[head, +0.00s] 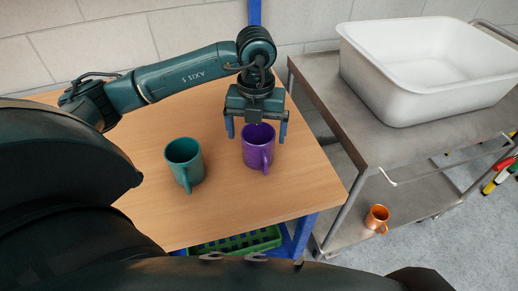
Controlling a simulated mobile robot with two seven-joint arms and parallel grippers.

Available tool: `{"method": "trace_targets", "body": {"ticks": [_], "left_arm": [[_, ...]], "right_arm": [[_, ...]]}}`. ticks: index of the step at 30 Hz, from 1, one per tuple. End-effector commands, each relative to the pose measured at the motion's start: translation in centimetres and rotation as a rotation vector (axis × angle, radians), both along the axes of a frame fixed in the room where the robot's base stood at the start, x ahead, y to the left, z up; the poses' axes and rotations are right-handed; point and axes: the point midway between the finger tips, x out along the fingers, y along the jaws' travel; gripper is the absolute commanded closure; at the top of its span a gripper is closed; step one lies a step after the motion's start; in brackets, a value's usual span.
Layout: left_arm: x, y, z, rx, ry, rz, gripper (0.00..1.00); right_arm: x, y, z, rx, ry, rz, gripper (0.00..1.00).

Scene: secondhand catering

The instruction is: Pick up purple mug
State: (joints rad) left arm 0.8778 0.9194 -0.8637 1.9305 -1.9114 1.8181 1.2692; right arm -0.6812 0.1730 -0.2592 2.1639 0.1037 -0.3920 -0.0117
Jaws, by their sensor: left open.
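The purple mug (258,150) stands upright on the wooden table, with its handle toward me and slightly right. My left gripper (256,132) is open above it, pointing down. One blue finger is to the left of the mug's rim and the other to the right. The gripper body covers part of the view behind the mug. I cannot tell whether the fingers touch the mug. My right gripper is not in view.
A teal mug (184,164) stands left of the purple mug on the wooden table (300,195). A metal cart (360,140) at the right bears a white tub (400,85). An orange mug (376,217) is on its lower shelf. A green crate (235,243) sits under the table.

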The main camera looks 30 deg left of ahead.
Motion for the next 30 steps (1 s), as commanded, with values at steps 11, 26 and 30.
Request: {"method": "trace_targets", "body": {"ticks": [11,26,30], "left_arm": [[0.2,-0.1,-3.8,-0.001,0.004,-0.001,0.08],[0.4,-0.1,-7.1,-0.002,-0.001,-0.003,0.08],[0.4,-0.1,-7.0,-0.003,0.0,-0.003,0.18]], "right_arm": [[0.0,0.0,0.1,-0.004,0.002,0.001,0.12],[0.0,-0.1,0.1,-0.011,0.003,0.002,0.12],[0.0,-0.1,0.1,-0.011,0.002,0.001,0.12]]}}
